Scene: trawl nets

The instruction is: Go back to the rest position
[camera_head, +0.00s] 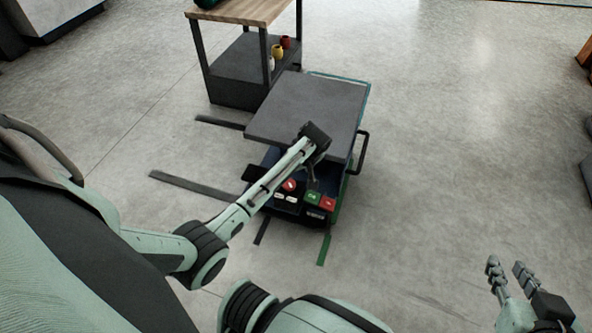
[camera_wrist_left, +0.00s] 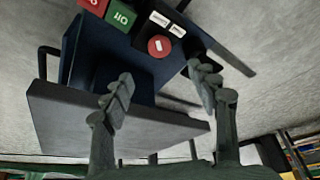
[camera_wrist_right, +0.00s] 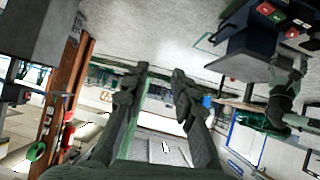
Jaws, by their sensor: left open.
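My left gripper (camera_head: 313,163) is over the near edge of a dark blue machine (camera_head: 263,186) with a grey flat top (camera_head: 308,108). The machine's front carries a green button (camera_head: 312,197) and red buttons, one of them a round red button (camera_head: 289,185). In the left wrist view, my left gripper (camera_wrist_left: 162,88) is open and empty, its fingers apart in front of the machine and its grey top (camera_wrist_left: 60,120). My right gripper (camera_head: 508,275) is at the lower right of the head view, over bare floor. It is open and empty in the right wrist view (camera_wrist_right: 158,90).
A wooden-topped cart (camera_head: 240,10) with a dark lower shelf stands behind the machine, holding small red, yellow and white items. A black handle (camera_head: 362,152) sticks out on the machine's right. Dark and green strips mark the floor around it.

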